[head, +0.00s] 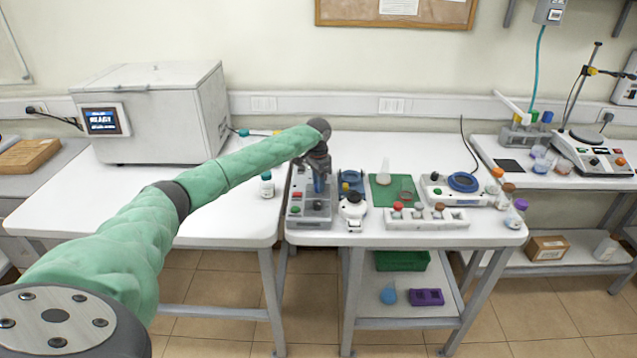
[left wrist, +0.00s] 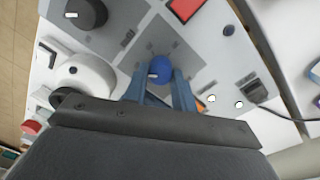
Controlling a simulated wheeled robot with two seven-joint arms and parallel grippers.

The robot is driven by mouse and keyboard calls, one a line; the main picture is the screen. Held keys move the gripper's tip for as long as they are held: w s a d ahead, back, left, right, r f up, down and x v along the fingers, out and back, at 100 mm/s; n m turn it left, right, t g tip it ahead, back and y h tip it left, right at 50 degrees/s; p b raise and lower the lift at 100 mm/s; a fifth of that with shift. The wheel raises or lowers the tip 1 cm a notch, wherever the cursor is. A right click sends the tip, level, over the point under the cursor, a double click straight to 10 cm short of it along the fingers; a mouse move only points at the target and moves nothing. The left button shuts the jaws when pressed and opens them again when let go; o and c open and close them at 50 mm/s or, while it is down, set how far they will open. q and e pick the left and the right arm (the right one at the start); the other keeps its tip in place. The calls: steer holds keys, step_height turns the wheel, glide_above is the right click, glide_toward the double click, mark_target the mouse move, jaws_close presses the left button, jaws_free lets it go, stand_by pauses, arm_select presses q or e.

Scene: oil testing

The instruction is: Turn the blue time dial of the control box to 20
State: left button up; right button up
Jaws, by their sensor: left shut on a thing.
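The control box (head: 311,211) is a grey box on the white table at the middle of the head view. Its face also fills much of the left wrist view (left wrist: 190,50). The blue time dial (left wrist: 159,69) has a short white pointer mark that points to the left in the left wrist view. My left gripper (head: 319,188) reaches down over the box from the left. In the left wrist view its two blue fingers are shut on the blue dial, one on each side. I cannot read the numbers around the dial. My right gripper is in neither view.
A green mat (head: 383,192), a red-knobbed white rack (head: 426,217) and a device with a blue ring (head: 462,184) lie further right. A small bottle (head: 267,184) stands to the left.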

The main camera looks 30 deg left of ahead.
arm_select(q)
steer(key=shift+m, duration=0.6)
steer(key=shift+m+p, duration=0.35)
steer(key=shift+m, duration=0.85)
steer(key=m, duration=0.3)
steer(key=shift+d+m, duration=0.1)
steer(key=shift+m, duration=0.2)
steer(key=m, duration=0.3)
steer(key=shift+r, duration=0.1)
steer(key=shift+m, duration=0.6)
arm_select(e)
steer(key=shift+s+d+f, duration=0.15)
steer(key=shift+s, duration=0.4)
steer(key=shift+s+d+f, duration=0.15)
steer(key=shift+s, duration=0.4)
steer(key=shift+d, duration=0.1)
arm_select(q)
steer(key=shift+m, duration=0.3)
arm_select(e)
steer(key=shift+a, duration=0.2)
